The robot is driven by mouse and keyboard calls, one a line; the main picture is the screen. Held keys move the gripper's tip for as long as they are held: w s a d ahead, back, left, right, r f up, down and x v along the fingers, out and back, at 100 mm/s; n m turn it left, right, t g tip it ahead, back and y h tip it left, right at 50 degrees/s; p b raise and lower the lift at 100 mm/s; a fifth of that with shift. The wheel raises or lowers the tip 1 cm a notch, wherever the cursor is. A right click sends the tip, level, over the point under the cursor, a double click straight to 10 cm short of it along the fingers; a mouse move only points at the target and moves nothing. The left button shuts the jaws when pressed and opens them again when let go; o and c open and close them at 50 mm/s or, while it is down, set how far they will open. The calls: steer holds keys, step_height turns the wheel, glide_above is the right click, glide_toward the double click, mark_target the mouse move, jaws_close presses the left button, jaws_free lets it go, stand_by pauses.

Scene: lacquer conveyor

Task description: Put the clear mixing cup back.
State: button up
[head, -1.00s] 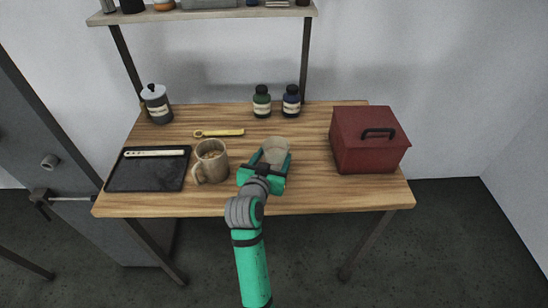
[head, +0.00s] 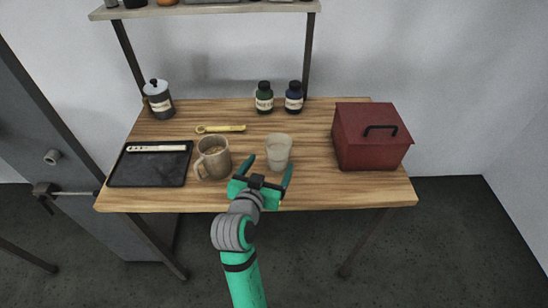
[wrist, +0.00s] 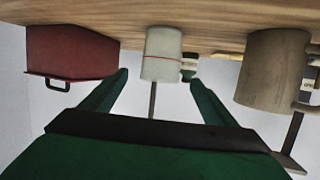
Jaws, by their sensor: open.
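The clear mixing cup (head: 279,150) stands upright on the wooden table, right of the beige mug. In the wrist view the cup (wrist: 161,55) appears upside down, with a thin red line around it, beyond and between my fingertips. My gripper (head: 267,170) is open and empty, in front of the cup on its near side. The fingers are apart from the cup or close to its sides; I cannot tell if either touches it.
The beige mug (head: 213,160) is close on the left. A black tray (head: 150,172) with a pale tool lies farther left. A yellow tool (head: 221,129) and two dark bottles (head: 264,98) are behind. A red box (head: 369,138) stands right, with bare tabletop between it and the cup.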

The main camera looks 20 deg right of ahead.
steer(key=shift+v, duration=2.15)
steer(key=shift+w, duration=0.1)
